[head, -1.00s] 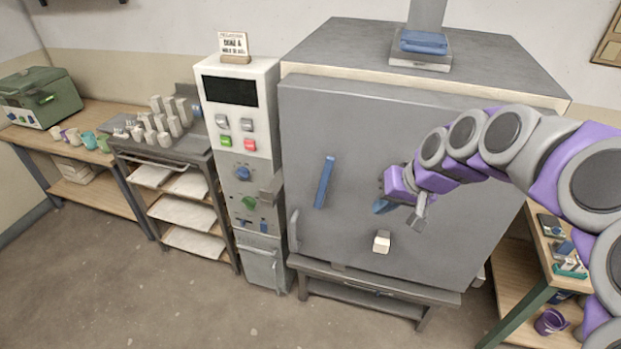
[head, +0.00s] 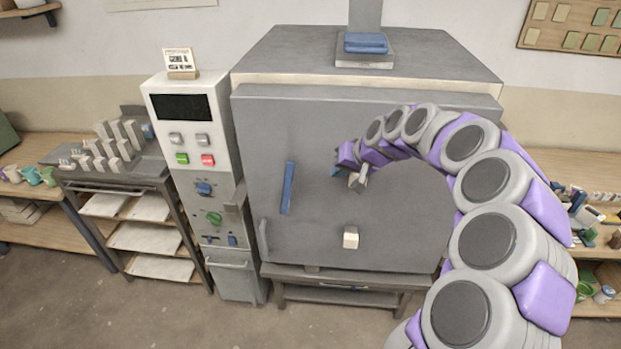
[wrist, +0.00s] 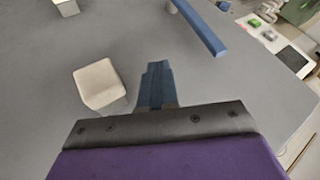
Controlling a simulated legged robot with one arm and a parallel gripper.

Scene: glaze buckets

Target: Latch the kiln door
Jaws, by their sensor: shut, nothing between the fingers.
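The kiln door (head: 285,125) is a large grey panel on the front of the kiln and looks flush with it. A blue upright bar (head: 288,188) is on its left half; it also shows in the wrist view (wrist: 203,28). A cream block (head: 351,238) sits low on the door. Another cream block (wrist: 98,84) is just left of my fingers in the wrist view; in the head view my gripper partly covers it. My gripper (head: 337,172) is in front of the door, right of the bar. Its blue fingers (wrist: 154,82) are shut and empty. Whether they touch the door is unclear.
A white control cabinet (head: 190,133) with a black screen and buttons stands left of the kiln. Further left is a rack (head: 120,183) with trays. A shelf with small items (head: 600,215) is at right. Bare floor (head: 60,300) lies in front.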

